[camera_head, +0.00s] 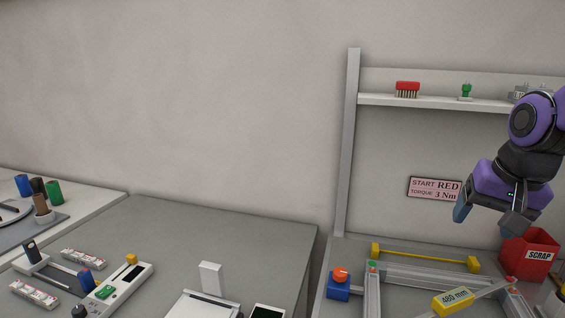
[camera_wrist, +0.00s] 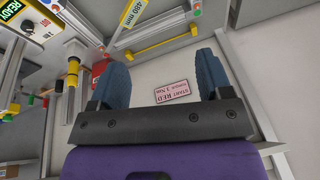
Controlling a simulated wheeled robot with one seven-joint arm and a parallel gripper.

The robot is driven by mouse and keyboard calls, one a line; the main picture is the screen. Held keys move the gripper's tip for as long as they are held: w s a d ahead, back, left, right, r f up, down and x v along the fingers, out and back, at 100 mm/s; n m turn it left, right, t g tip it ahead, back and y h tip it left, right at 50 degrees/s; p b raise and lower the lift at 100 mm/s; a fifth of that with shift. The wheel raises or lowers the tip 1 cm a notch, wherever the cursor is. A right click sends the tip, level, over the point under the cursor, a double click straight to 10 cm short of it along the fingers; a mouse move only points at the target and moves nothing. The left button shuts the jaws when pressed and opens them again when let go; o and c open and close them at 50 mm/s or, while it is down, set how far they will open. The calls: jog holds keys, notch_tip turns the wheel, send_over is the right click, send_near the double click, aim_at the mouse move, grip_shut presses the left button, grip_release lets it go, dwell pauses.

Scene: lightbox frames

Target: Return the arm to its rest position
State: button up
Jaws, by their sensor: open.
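My gripper (camera_head: 486,217) is at the right of the head view, at the end of my purple and black arm. It hangs above the right workbench, in front of the back panel. Its two blue-grey fingers are apart, with nothing between them. In the wrist view my gripper (camera_wrist: 160,80) also shows spread, empty fingers, with the pink sign visible beyond the gap.
A red SCRAP bin (camera_head: 530,257) stands close below and right of my gripper. A pink sign (camera_head: 434,188) is on the panel. A shelf (camera_head: 440,102) holds a red brush. A yellow bar (camera_head: 425,257) and a blue-based red button (camera_head: 339,284) are on the bench.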

jog(key=s+a+r+n+t, duration=0.1)
jog(key=s+a+r+n, duration=0.2)
jog(key=s, duration=0.7)
jog(key=shift+s+r+n+t, duration=0.2)
jog(key=shift+r+n+t, duration=0.2)
jog(key=shift+r+n, duration=0.65)
